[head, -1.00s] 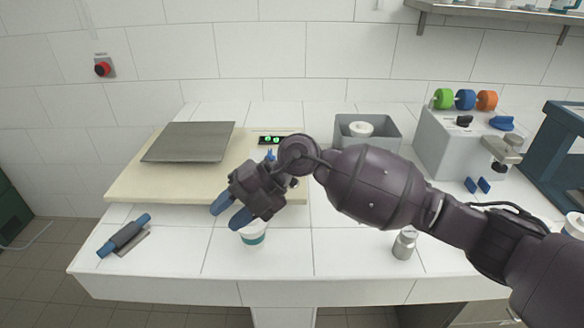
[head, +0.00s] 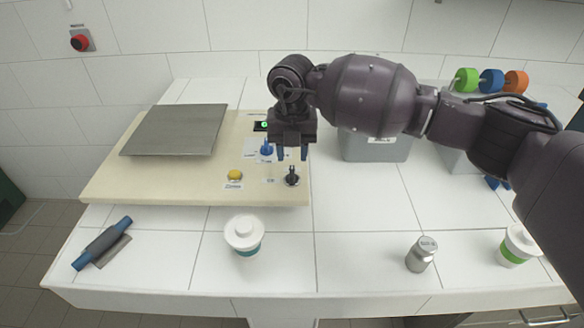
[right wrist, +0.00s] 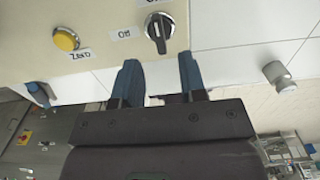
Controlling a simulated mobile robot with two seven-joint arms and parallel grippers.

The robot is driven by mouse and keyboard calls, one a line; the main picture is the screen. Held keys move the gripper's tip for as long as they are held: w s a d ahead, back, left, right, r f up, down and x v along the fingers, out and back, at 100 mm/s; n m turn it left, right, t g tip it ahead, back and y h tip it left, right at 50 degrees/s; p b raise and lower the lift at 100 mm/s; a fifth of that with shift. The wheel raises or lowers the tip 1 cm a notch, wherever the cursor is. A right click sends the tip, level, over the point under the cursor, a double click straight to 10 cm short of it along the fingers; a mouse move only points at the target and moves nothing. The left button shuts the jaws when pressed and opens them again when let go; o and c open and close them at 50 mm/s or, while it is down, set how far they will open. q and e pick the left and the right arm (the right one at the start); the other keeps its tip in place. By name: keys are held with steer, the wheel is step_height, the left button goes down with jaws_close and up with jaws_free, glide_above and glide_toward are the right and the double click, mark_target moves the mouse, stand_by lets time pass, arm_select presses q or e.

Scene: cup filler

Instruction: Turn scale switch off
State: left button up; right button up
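The scale (head: 210,185) is a cream board with a grey metal plate (head: 175,130) on it. Its black rotary switch (head: 291,177) is near the front right corner. In the right wrist view the switch (right wrist: 159,32) has an "Off" label on its left and an "On" label above. Its handle stands roughly upright there, slightly tilted. My right gripper (head: 292,156) is open and empty, just behind and above the switch. In the right wrist view its two blue fingers (right wrist: 160,76) are apart, with the switch beyond the gap, not between them. My left gripper is not in view.
A yellow Zero button (head: 235,175) and a blue knob (head: 266,148) are near the switch. A lidded white cup (head: 244,233) stands in front of the scale. A grey bin (head: 375,148), metal canister (head: 421,254) and another cup (head: 517,246) are to the right.

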mark_target(292, 171)
step_height(292, 171, down, 6)
steer(key=shift+r, duration=0.25)
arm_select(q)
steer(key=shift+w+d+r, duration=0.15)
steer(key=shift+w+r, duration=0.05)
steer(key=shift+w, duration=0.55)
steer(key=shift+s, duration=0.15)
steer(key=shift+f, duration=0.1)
arm_select(e)
jaws_close()
